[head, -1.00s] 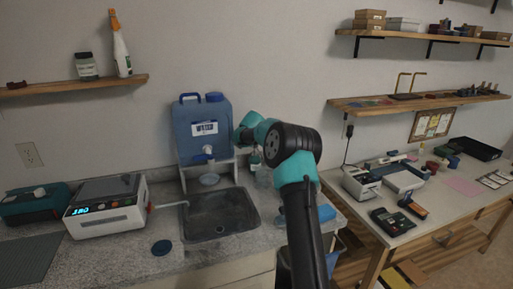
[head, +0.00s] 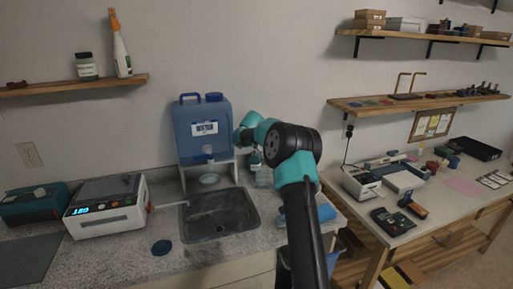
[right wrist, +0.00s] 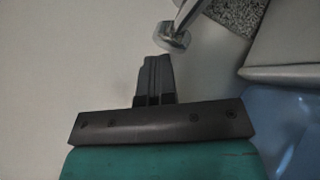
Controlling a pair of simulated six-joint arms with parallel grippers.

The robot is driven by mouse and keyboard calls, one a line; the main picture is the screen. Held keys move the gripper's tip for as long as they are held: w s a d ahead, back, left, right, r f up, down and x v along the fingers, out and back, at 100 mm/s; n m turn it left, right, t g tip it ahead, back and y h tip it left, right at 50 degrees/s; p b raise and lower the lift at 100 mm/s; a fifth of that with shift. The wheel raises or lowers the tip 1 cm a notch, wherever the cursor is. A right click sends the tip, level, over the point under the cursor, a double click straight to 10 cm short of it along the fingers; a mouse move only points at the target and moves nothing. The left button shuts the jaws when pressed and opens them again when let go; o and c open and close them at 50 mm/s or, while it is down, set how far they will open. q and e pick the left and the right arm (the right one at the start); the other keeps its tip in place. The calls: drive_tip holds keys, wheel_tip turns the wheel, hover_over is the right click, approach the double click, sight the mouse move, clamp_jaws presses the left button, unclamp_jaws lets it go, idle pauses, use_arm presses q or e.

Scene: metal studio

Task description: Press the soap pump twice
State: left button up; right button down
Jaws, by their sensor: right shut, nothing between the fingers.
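The soap bottle (head: 255,158) appears to stand just right of the blue water jug, behind the sink. My right arm covers much of it in the head view, and its pump top is hidden there. My right gripper (right wrist: 153,72) shows in the right wrist view with its fingers shut together and empty. A shiny metal piece (right wrist: 172,36) lies just beyond the fingertips, apart from them in the picture; I cannot tell whether it is the pump's head. The right fingertips are hidden in the head view. My left gripper is not in view.
The blue water jug (head: 203,140) stands on a white stand left of my right arm. A dark sink (head: 222,216) lies in front. A white device (head: 105,208) is on the counter to the left. A wooden worktable with several items is to the right.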

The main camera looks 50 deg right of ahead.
drive_tip(key=shift+f, duration=0.6)
idle(0.3)
drive_tip(key=shift+r, duration=3.55)
idle(0.4)
